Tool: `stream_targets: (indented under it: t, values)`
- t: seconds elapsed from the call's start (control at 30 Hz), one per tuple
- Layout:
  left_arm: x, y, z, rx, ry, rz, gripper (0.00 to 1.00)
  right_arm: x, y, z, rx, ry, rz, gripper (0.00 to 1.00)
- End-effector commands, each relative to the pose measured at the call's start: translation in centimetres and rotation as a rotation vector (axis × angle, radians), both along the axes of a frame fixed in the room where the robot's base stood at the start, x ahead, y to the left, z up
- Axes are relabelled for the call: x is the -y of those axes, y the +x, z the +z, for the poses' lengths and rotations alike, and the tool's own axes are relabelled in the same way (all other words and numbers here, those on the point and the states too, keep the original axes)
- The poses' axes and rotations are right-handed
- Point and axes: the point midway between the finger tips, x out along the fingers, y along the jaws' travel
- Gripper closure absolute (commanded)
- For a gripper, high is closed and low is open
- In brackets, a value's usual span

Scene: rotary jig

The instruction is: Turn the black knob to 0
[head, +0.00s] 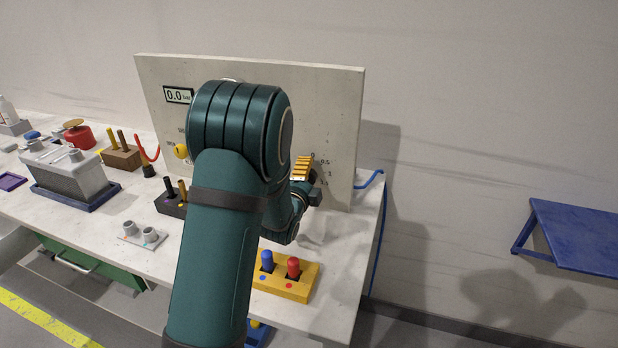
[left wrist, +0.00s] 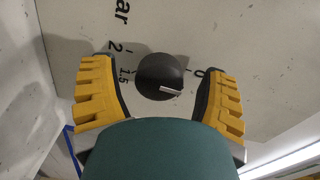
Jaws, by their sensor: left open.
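The black round knob (left wrist: 160,77) sits on a pale panel (head: 335,110) in the left wrist view. Its white pointer line is aimed toward the lower right, a little below the printed 0. Marks 1.5 and 2 are printed on its left; the lower dial is hidden by my wrist. My left gripper (left wrist: 160,95) is open, with a yellow finger on each side of the knob; a gap shows on each side. In the head view the gripper (head: 302,170) is at the panel's right part, and the knob is hidden behind it. My right gripper is out of view.
A display (head: 177,95) on the panel reads 0.0. A yellow block (head: 290,289) with blue and red pegs stands below my arm. Several fixtures, including a grey box (head: 70,172), stand on the bench at left. A blue shelf (head: 575,235) is at far right.

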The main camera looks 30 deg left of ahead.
Motion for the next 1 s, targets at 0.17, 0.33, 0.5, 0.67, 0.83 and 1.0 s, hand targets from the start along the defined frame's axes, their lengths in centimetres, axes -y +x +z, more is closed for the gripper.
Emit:
stream_targets:
  t: [0.17,0.33,0.5,0.67,0.83,1.0]
  values:
    - [0.1,-0.7,0.0,-0.002,0.0,0.001,0.25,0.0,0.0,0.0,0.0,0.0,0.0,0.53]
    - [0.8,-3.3,0.1,-0.002,-0.002,0.001,0.25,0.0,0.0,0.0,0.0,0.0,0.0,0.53]
    - [1.6,-6.8,0.2,-0.001,-0.003,0.002,0.25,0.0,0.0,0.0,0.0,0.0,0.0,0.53]
    - [2.2,-9.5,0.3,0.0,-0.003,0.001,0.25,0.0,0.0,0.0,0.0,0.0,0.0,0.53]
    - [2.6,-11.2,0.4,0.0,-0.001,0.0,0.25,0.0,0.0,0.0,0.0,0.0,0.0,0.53]
    - [2.8,-11.7,0.4,0.001,0.0,-0.001,0.25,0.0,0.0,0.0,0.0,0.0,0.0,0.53]
